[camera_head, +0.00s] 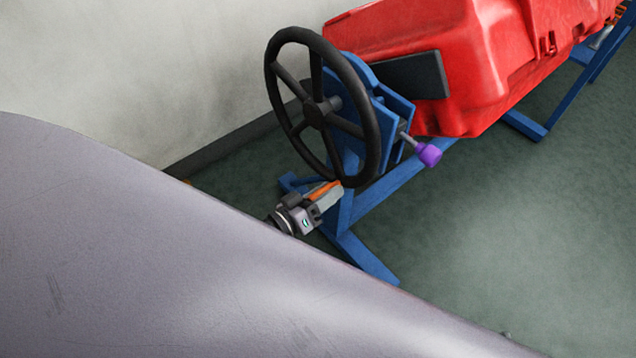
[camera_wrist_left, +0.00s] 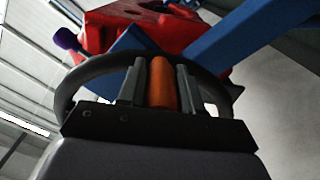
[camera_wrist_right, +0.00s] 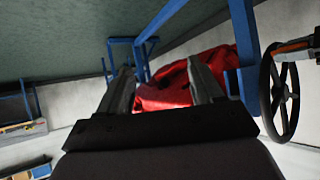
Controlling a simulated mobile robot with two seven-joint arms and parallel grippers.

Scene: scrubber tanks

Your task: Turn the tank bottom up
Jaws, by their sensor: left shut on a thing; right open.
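The red tank (camera_head: 480,60) lies in a blue stand (camera_head: 365,258) at the upper right of the head view. A black hand wheel (camera_head: 317,112) is mounted at the stand's near end. My left gripper (camera_head: 328,192) is at the wheel's lower rim, shut on an orange handle (camera_wrist_left: 162,85) that shows between its fingers in the left wrist view. My right gripper (camera_wrist_right: 163,82) is open and empty in the right wrist view. The tank (camera_wrist_right: 165,92) shows beyond its fingers, apart from them. My right gripper is out of the head view.
A purple knob (camera_head: 429,154) sticks out from the stand beside the wheel. A pale wall (camera_head: 130,70) stands close behind the wheel. The green floor (camera_head: 520,240) right of the stand is clear. Shelving (camera_wrist_right: 20,125) shows at the left of the right wrist view.

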